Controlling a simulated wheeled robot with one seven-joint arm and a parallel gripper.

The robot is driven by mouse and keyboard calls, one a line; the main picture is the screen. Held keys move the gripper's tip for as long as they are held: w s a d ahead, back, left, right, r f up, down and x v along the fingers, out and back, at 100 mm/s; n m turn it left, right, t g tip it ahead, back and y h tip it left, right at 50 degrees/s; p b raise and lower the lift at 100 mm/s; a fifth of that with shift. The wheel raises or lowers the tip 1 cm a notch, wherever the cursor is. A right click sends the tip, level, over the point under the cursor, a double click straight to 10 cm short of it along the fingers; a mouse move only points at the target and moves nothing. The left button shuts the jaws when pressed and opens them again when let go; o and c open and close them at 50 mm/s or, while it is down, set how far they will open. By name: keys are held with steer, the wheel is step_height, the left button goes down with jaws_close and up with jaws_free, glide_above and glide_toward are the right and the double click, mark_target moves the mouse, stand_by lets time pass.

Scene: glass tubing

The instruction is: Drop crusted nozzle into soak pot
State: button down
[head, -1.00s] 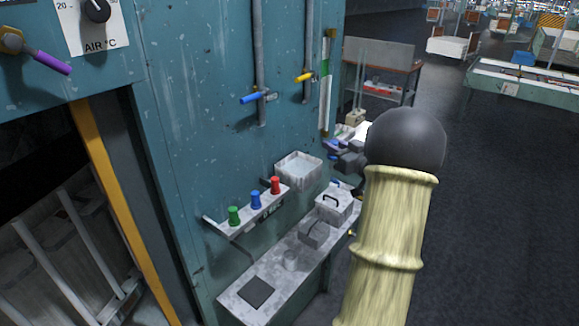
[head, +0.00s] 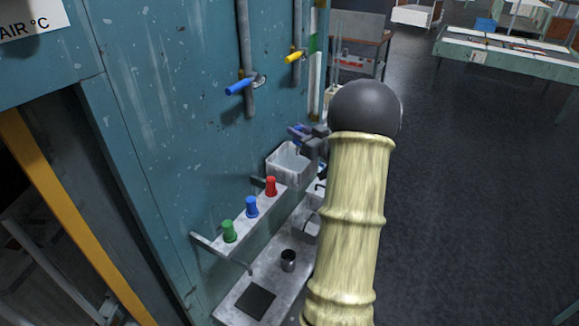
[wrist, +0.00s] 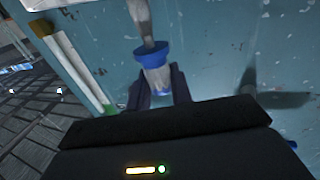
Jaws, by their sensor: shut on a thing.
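My gripper (head: 301,134) is beside the wall, just above and behind the right rim of a pale, square, open-topped pot (head: 272,172). The pot has greyish liquid or a pale floor inside. In the wrist view my gripper (wrist: 160,88) is shut on the nozzle, which has a blue collar (wrist: 152,52), a pale, rough lower part and a grey-brown stem pointing up. In the head view only a small blue bit of the nozzle (head: 294,130) shows. My own arm hides part of the bench.
A narrow shelf (head: 215,243) holds green (head: 229,231), blue (head: 252,207) and red (head: 271,186) pieces in front of the pot. The bench below carries a dark pad (head: 256,299) and a metal cup (head: 288,260). Wall pipes have blue (head: 239,86) and yellow (head: 294,57) handles.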

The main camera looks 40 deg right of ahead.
steer(key=shift+s+r, duration=0.1)
steer(key=shift+s, duration=0.1)
steer(key=shift+w+f+b, duration=0.15)
steer(key=shift+f+b, duration=0.45)
steer(key=shift+f, duration=0.25)
step_height(320, 180, down, 3)
steer(key=shift+w+a+b, duration=0.1)
steer(key=shift+a+b, duration=0.05)
steer(key=shift+b, duration=0.8)
steer(key=shift+s+f+b, duration=0.2)
steer(key=shift+f+b, duration=0.2)
steer(key=shift+f, duration=0.15)
steer(key=shift+w+f, duration=0.1)
steer(key=shift+f, duration=0.1)
steer(key=shift+d+r, duration=0.1)
steer(key=shift+d, duration=0.1)
steer(key=c, duration=1.5)
jaws_free()
steer(key=shift+s, duration=0.2)
steer(key=o, duration=0.3)
steer(key=shift+w+a, duration=0.1)
steer(key=shift+o, duration=0.2)
